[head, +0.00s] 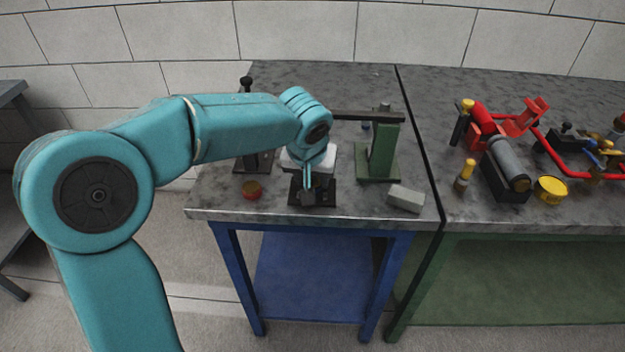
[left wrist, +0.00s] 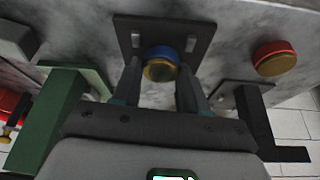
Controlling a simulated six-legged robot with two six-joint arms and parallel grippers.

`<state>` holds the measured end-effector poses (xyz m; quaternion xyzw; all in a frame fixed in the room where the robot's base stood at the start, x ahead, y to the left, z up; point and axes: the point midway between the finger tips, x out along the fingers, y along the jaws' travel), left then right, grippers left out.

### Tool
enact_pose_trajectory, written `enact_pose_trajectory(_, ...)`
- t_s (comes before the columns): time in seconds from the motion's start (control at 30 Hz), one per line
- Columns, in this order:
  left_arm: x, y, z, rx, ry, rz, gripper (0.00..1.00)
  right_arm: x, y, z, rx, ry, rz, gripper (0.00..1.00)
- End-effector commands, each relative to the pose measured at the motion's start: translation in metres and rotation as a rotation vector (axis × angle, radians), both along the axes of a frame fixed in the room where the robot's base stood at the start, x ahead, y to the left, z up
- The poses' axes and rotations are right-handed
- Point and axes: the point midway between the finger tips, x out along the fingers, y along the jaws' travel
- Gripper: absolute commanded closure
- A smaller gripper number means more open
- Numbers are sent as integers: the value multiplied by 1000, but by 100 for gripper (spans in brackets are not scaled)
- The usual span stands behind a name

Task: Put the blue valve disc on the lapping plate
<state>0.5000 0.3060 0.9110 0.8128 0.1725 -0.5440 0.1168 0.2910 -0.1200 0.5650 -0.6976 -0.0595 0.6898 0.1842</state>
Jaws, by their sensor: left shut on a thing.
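The blue valve disc (left wrist: 162,58), blue with a brass-coloured face, sits between the fingers of my left gripper (left wrist: 161,80) in the left wrist view. The gripper is shut on it. In the head view my left gripper (head: 308,192) points down over a dark square plate (head: 326,196) near the table's front edge, and the disc is hidden there. This dark plate (left wrist: 191,30) lies behind the disc in the left wrist view; it may be the lapping plate. I cannot tell whether disc and plate touch. My right gripper is not in view.
A red disc with a brass-coloured base (head: 252,189) stands left of the plate. A green stand (head: 382,150) with a dark arm and a grey block (head: 406,198) are to the right. A black stand (head: 248,158) is at left.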

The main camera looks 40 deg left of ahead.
Motion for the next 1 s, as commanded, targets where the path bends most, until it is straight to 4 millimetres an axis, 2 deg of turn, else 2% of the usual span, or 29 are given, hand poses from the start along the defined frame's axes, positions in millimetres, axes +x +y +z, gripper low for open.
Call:
enact_pose_trajectory(0.07, 0, 0, -6, 0, -1, 0, 96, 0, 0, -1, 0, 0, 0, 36)
enact_pose_trajectory(0.4, 0, 0, -9, 1, -2, 0, 96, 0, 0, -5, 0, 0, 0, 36)
enact_pose_trajectory(0.43, 0, 0, -9, 0, -1, 0, 54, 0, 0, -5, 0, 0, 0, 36)
enact_pose_trajectory(0.5, 0, 0, -8, 0, -1, 0, 32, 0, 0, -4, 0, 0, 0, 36)
enact_pose_trajectory(1.0, 0, 0, -3, 0, -1, 0, 32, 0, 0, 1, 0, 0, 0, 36)
